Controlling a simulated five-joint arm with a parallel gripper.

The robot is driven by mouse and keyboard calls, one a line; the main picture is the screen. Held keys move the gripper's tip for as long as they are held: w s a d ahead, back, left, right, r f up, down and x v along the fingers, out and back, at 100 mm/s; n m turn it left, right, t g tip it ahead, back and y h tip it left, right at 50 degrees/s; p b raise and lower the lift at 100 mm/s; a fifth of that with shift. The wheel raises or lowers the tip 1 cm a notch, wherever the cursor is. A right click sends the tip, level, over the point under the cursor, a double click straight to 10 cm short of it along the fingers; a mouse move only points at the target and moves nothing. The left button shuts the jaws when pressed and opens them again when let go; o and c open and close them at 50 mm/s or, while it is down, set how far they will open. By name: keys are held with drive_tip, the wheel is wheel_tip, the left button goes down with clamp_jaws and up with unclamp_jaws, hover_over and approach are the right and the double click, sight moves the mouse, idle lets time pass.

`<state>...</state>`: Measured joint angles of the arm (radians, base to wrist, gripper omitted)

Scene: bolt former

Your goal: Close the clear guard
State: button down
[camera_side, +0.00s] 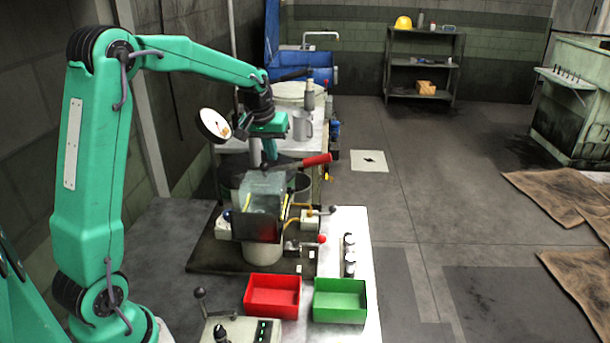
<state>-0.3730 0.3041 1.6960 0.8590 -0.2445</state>
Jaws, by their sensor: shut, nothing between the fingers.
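The clear guard (262,188) is a see-through box-like cover on the bolt former (264,251) in the middle of the work table. A dark panel with a red glow shows at its lower front. I cannot tell from this view how far the guard is open. My gripper (270,158) points down just above and behind the guard's top edge. It is shut and empty. Whether its tips touch the guard cannot be told.
A red-handled lever (316,160) sticks out right of my gripper. A red-knobbed lever (320,239) sits lower. A red bin (272,296) and a green bin (340,300) stand in front, with a control box (240,331) at the near edge. A grey mug (302,126) stands behind.

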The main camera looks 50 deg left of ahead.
sight(268, 177)
drive_tip(key=shift+s+d+f, duration=0.1)
drive_tip(key=shift+s+d, duration=0.4)
drive_tip(key=shift+s, duration=0.2)
drive_tip(key=shift+s+d+f, duration=0.1)
drive_tip(key=shift+s+d, duration=0.4)
drive_tip(key=shift+s, duration=0.2)
drive_tip(key=shift+r, duration=0.1)
drive_tip(key=shift+s+d, duration=1.35)
drive_tip(key=shift+d, duration=0.05)
drive_tip(key=shift+w+a, duration=0.1)
